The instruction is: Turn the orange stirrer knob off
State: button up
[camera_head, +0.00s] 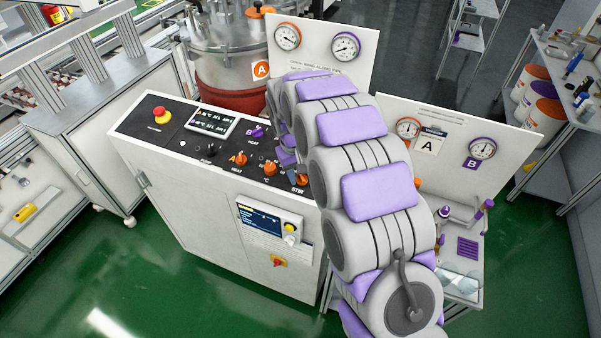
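The orange stirrer knob (302,181) stands at the right front of the black control panel (185,148), above the word STIR. Its pointer direction is too small to read. Two more orange knobs stand to its left, a heat knob (239,159) marked A and a °C knob (270,167). A purple heat knob (256,132) marked B is behind them. My grey arm with purple pads reaches over the panel's right end. Small purple and grey parts of my gripper (288,156) seem to show behind the orange knobs. Its fingertips are hidden or too small to make out.
A red emergency button (160,114) and a small display (212,122) are on the panel's left. A steel vessel (228,45) and gauge board (322,58) stand behind. A second gauge board (455,135) and a side shelf with tools are right. Green floor is clear in front.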

jog(key=o, duration=0.3)
notch_tip(320, 180, up, 17)
jog(key=a, duration=0.2)
jog(key=shift+a+p, duration=0.2)
jog(key=shift+p, duration=0.2)
dwell(0.4)
jog(key=s+d+m+g+b, duration=0.1)
jog(key=s+d+m+b, duration=0.25)
jog(key=s+d, duration=1.2)
jog(key=s+d+f+b, duration=0.1)
jog(key=s+f, duration=0.2)
jog(key=s, duration=0.5)
jog(key=s+d+f+m+y+b, duration=0.1)
jog(key=s+f, duration=0.3)
jog(key=s, duration=0.4)
jog(key=s+d+f+b, duration=0.1)
jog(key=s+f, duration=0.2)
jog(key=s, duration=0.6)
jog(key=shift+d+f+g+b, duration=0.15)
jog(key=shift+d+g+b, duration=0.1)
jog(key=shift+g+b, duration=0.15)
